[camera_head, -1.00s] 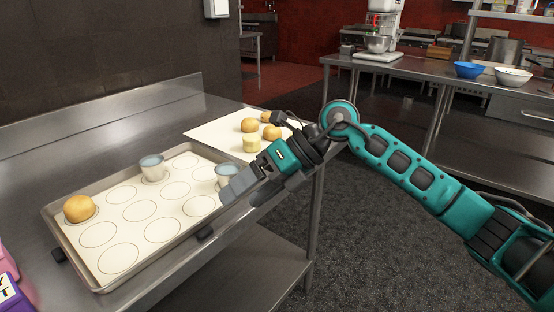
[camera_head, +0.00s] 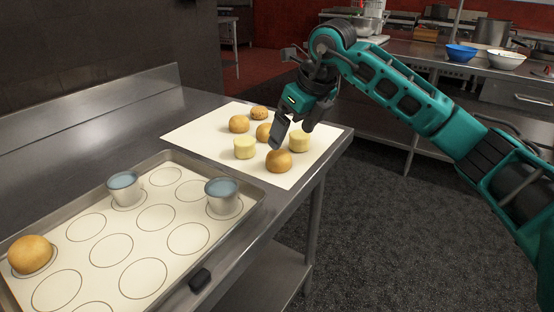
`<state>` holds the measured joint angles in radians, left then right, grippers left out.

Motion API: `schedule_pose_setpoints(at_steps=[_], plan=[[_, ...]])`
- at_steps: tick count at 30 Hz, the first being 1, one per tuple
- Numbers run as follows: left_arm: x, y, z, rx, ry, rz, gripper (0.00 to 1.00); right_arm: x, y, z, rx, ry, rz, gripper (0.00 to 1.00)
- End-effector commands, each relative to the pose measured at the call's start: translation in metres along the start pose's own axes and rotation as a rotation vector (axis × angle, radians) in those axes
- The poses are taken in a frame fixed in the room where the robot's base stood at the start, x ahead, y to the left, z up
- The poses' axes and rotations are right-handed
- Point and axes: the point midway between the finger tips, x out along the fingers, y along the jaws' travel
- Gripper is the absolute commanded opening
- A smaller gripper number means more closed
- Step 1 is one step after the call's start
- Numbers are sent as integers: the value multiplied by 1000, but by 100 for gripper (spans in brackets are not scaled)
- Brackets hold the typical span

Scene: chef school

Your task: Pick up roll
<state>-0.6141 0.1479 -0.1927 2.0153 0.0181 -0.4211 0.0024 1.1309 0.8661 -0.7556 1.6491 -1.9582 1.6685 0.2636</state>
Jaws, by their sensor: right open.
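Several brown round rolls lie on a white sheet (camera_head: 192,137) on the steel table: one at the front (camera_head: 279,161), one at the left (camera_head: 239,124), one at the back (camera_head: 259,112) and one partly behind my gripper (camera_head: 264,132). Two pale yellow cylindrical pieces lie among them, one at the left (camera_head: 245,148) and one at the right (camera_head: 299,141). My right gripper (camera_head: 291,137) is open and empty, pointing down above the sheet, just over the front roll and the right pale piece. Another roll (camera_head: 31,254) sits on the baking tray (camera_head: 262,186). My left gripper is out of view.
The tray holds a marked sheet with several circles and two blue-topped metal cups, one at the left (camera_head: 124,188) and one at the right (camera_head: 222,195). The steel table (camera_head: 140,128) has a raised back edge. Its right edge drops to the dark floor (camera_head: 370,235).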

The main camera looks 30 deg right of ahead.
Motion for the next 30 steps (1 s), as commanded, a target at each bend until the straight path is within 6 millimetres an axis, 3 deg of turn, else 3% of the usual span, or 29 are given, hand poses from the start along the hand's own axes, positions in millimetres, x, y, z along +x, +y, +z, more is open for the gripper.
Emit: schedule_pose_setpoints(at_steps=[3,11,21,28,30], plan=[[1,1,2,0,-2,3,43,20,0,0,1,1,2,93],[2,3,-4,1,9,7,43,38,1,-1,-1,0,2,93],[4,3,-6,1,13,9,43,82,3,-4,0,0,3,93],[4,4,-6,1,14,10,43,84,2,-4,-1,-1,1,93],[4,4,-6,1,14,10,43,84,2,-4,-1,-1,1,88]])
